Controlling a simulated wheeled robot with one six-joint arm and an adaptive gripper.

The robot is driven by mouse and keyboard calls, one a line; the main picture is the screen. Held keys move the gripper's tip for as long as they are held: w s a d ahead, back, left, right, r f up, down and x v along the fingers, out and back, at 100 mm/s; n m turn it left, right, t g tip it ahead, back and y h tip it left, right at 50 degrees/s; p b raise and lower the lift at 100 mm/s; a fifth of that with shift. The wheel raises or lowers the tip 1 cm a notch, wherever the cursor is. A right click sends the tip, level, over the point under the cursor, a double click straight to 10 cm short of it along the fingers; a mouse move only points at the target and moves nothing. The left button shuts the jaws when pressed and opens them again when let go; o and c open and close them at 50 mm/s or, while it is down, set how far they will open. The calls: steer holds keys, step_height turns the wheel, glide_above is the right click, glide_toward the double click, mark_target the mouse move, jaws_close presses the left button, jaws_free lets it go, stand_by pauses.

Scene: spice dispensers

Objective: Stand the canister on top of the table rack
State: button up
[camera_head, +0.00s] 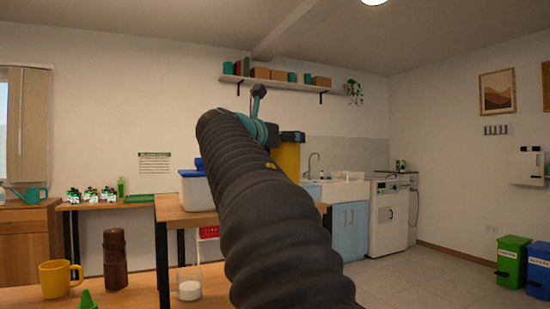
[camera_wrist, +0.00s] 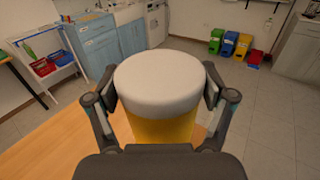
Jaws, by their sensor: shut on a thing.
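The canister (camera_wrist: 165,131) has a yellow body and a wide white lid. In the wrist view it sits between the two fingers of my gripper (camera_wrist: 160,90), which is shut on it just below the lid. In the head view the yellow canister (camera_head: 288,160) shows beside my gripper (camera_head: 284,136), partly behind my dark arm. The table rack (camera_head: 172,208) appears to be the raised wooden top on black legs, left of my arm. The canister is above and right of its visible left part. My arm hides much of the rack, and the canister's base is hidden.
A white tub with a blue lid (camera_head: 195,190) stands on the rack. On the lower table (camera_head: 135,298) are a yellow mug (camera_head: 58,278), a brown grinder (camera_head: 115,258), a green cone (camera_head: 86,300) and a glass with white contents (camera_head: 190,287). The rack's left end looks clear.

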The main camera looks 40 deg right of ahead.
mark_target(281, 156)
steer(key=shift+w+f+b, duration=0.2)
steer(key=shift+f+b, duration=0.55)
steer(key=shift+f, duration=1.35)
steer(key=o, duration=1.1)
steer(key=shift+f, duration=0.15)
steer(key=shift+o, duration=0.2)
steer(key=shift+a, duration=0.1)
steer(key=v, duration=1.2)
steer(key=shift+b, duration=0.4)
